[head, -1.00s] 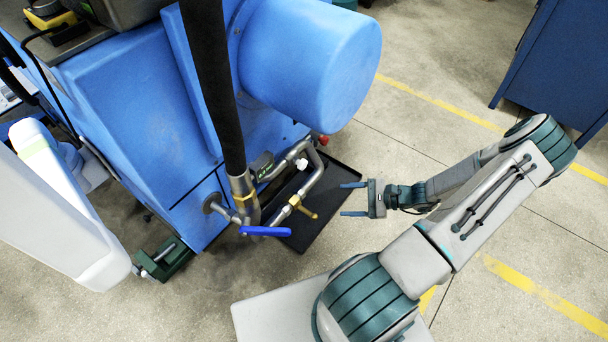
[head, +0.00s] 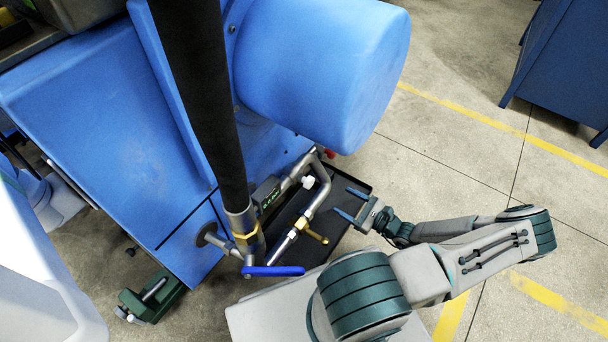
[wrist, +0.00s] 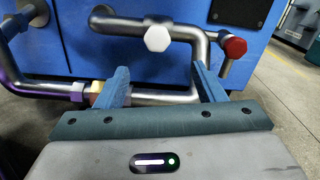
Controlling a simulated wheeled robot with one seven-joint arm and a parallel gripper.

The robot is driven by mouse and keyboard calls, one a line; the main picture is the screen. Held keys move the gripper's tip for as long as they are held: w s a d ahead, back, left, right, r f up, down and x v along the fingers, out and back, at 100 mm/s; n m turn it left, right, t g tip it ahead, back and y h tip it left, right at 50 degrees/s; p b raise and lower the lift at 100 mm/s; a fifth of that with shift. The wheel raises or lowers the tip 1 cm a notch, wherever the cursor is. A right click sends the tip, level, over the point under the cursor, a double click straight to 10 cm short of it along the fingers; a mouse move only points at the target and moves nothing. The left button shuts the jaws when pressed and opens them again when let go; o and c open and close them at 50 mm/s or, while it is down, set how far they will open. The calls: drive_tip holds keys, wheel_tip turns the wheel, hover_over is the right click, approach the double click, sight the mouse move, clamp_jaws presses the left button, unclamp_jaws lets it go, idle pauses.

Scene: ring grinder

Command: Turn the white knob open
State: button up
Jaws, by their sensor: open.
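The white knob (head: 308,182) sits on the bent metal pipe at the front of the blue machine. In the wrist view the white knob (wrist: 158,38) shows as a hexagonal cap on the upper pipe run, beyond and above my fingers, between them from side to side. My gripper (head: 347,204) is to the right of the pipe in the head view, its fingers pointing at it. In the wrist view my gripper (wrist: 158,88) is open and empty. The knob is apart from both fingers.
A red knob (wrist: 234,47) sits right of the white one. A thick black hose (head: 205,100) rises at left. A black tray (head: 352,188) lies below.

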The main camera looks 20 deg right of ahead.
sight(312, 184)
drive_tip(key=b+x, duration=0.4)
drive_tip(key=x, duration=0.9)
drive_tip(key=shift+s+a, duration=0.1)
drive_tip(key=shift+a, duration=0.1)
drive_tip(key=shift+w+a+r, duration=0.1)
drive_tip(key=shift+w+a, duration=0.05)
drive_tip(key=shift+w, duration=0.15)
drive_tip(key=shift+c, duration=0.3)
drive_tip(key=c, duration=0.9)
